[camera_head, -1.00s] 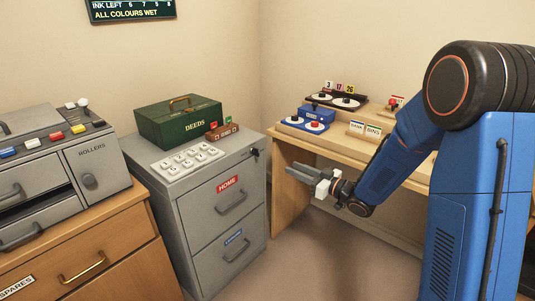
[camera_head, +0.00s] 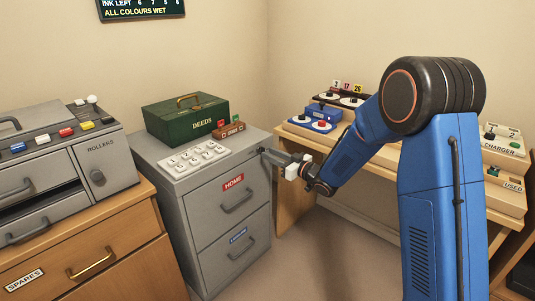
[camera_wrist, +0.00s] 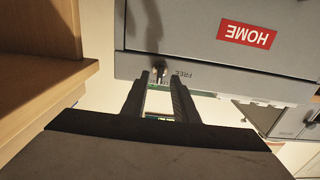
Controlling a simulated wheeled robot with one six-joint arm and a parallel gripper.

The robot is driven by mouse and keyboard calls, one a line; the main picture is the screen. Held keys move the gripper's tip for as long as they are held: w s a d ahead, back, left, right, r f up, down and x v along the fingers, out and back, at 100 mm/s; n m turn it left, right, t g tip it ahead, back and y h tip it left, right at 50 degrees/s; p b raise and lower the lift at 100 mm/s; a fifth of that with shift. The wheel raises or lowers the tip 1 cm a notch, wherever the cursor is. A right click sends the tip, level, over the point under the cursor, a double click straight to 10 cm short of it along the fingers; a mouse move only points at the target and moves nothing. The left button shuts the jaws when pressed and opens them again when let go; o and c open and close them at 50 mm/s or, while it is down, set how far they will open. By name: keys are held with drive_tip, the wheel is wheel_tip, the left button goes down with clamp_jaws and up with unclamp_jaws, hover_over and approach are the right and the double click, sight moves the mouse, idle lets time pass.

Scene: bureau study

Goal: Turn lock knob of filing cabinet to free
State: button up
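The grey filing cabinet (camera_head: 178,195) stands in the middle of the head view, with HOME and a blue label on its two drawers. Its small dark lock knob (camera_wrist: 159,68) shows in the wrist view at the edge of the cabinet face, beside the word FREE (camera_wrist: 182,74). My gripper (camera_wrist: 158,78) is open, with one finger on each side of the knob's line. The knob appears between or just beyond the fingertips; I cannot tell whether they touch it. In the head view my gripper (camera_head: 266,153) is at the cabinet's upper right corner and hides the knob.
A green DEEDS box (camera_head: 186,118), a white number keypad (camera_head: 194,157) and a small brown stamp box (camera_head: 228,130) sit on the cabinet. A wooden desk (camera_head: 296,195) stands close on the right. A printer-like machine (camera_head: 75,165) is on the left.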

drive_tip(key=shift+x, duration=1.3)
clamp_jaws()
drive_tip(key=shift+n, duration=0.4)
drive_tip(key=n, duration=1.7)
drive_tip(key=shift+s+f, duration=0.15)
drive_tip(key=shift+f, duration=0.1)
